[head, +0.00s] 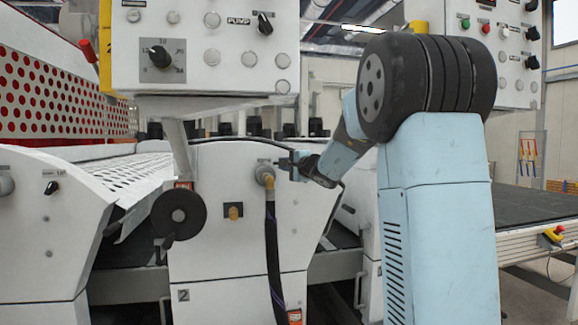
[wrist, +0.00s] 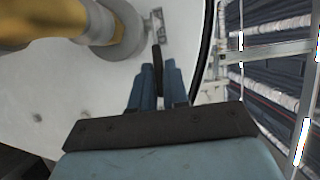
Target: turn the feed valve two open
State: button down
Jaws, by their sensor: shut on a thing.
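The feed valve on the white machine front marked 2 shows in the head view as a grey round body with a brass elbow (head: 265,176) and a dark hose below. In the wrist view its grey body (wrist: 122,32) is at the upper left, with a blurred brass part beside it. My gripper (head: 287,163) is at the valve's right side in the head view. In the wrist view my gripper (wrist: 158,70) has its blue fingers closed around a thin black handle (wrist: 157,54), which stands roughly upright in that picture. Most of the handle's lower part is hidden between the fingers.
A black handwheel (head: 179,214) is left of the valve, and the dark hose (head: 273,245) hangs below it. A control panel (head: 205,50) overhangs above. A small label plate (wrist: 157,22) is just beyond the handle. Metal framework (wrist: 265,55) is at the right.

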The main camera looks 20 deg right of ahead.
jog(key=c, duration=1.2)
grip_release()
jog(key=shift+f, duration=0.2)
jog(key=shift+r, duration=0.1)
jog(key=v, duration=1.3)
jog(key=shift+s, duration=0.35)
jog(key=shift+d, duration=0.1)
